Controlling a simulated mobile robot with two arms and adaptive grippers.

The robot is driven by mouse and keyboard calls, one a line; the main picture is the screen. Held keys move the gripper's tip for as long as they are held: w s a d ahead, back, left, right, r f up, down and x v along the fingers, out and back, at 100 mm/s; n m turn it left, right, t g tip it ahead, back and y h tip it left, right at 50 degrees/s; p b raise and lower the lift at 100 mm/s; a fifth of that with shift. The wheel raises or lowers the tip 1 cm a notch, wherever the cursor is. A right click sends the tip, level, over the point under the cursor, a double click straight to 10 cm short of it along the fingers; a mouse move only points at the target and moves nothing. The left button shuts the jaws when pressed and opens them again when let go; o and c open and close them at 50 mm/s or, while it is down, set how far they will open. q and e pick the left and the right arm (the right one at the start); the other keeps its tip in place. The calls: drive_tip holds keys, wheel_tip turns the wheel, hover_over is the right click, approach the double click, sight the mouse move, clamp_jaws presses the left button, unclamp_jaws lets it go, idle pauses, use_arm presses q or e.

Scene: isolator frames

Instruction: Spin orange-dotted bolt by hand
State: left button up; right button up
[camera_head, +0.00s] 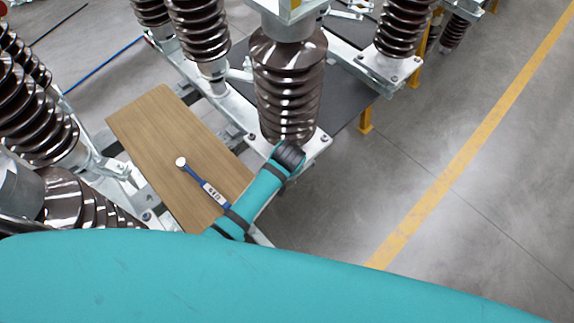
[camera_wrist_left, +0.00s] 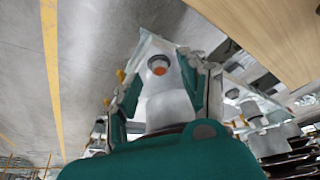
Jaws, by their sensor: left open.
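In the left wrist view, the orange-dotted bolt (camera_wrist_left: 158,69) sits on a pale metal base plate (camera_wrist_left: 168,108), its orange mark facing the camera. My left gripper (camera_wrist_left: 161,77) is open, with one teal finger on each side of the bolt in the picture. I cannot tell whether the fingers touch it. In the head view, my teal arm reaches the base of the middle brown insulator (camera_head: 289,90); my gripper's fingers and the bolt are hidden there. My right gripper is in neither view.
A wooden board (camera_head: 165,145) lies left of my arm, with a blue-handled tool (camera_head: 207,188) on it. More ribbed insulators (camera_head: 405,28) stand around on metal frames. Grey floor with a yellow line (camera_head: 470,133) is clear at the right.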

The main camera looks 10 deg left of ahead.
use_arm(q)
drive_tip(key=shift+w+f, duration=0.15)
drive_tip(key=shift+f, duration=0.35)
clamp_jaws()
drive_tip(key=m+h, duration=0.1)
drive_tip(key=m, duration=0.1)
drive_tip(key=m+h, duration=0.1)
drive_tip(key=m, duration=0.1)
drive_tip(key=shift+a+m, duration=0.2)
drive_tip(key=shift+m, duration=0.2)
unclamp_jaws()
